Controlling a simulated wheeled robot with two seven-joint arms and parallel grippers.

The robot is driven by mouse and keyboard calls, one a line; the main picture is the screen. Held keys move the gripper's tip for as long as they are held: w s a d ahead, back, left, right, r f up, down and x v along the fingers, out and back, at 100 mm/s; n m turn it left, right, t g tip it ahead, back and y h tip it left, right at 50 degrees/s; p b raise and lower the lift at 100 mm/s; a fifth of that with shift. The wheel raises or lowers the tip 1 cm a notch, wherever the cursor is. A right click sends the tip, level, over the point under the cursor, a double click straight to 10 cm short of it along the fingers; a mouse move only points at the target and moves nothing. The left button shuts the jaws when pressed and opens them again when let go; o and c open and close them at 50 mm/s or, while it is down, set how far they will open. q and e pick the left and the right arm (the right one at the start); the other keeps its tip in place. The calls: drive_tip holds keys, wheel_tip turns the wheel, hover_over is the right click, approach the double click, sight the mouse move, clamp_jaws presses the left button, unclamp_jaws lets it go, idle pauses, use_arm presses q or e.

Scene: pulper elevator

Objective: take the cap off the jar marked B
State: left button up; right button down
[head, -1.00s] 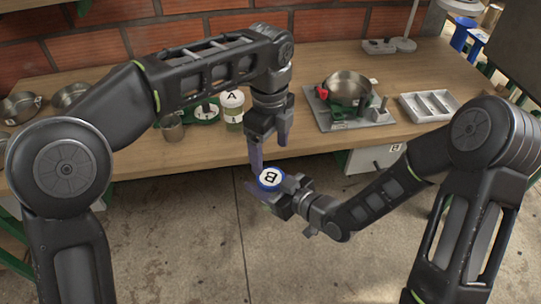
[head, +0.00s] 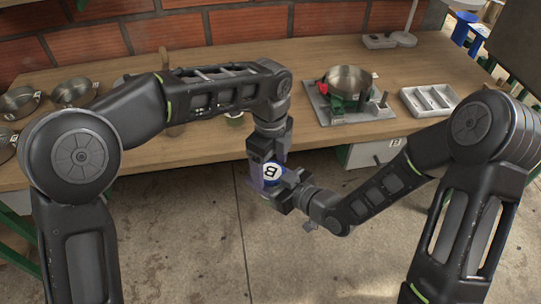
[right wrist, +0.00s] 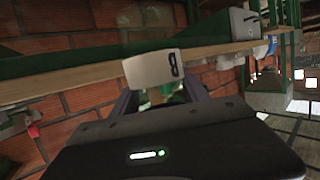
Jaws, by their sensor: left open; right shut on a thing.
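The jar marked B shows its blue cap (head: 271,173) with a white disc lettered B, in front of the table's front edge. My right gripper (head: 279,190) is shut on this jar and holds it clear of the table; the jar's body is mostly hidden in the head view. In the right wrist view a pale label with a dark mark (right wrist: 152,68) shows above my right fingers. My left gripper (head: 266,177) is open and points down, its fingers beside the cap. I cannot tell whether they touch it.
The wooden table (head: 325,140) runs behind both grippers. On it, a steel pan (head: 348,80) sits on a grey stand, with a white divided tray (head: 428,103) to its right. Steel bowls (head: 72,91) stand at the left. Bare floor lies below.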

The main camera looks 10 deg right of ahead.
use_arm(q)
drive_tip(key=shift+f, duration=0.2)
drive_tip(key=shift+c, duration=0.2)
drive_tip(key=c, duration=1.4)
drive_tip(key=o, duration=1.5)
drive_tip(key=shift+r, duration=0.1)
drive_tip(key=shift+r, duration=2.2)
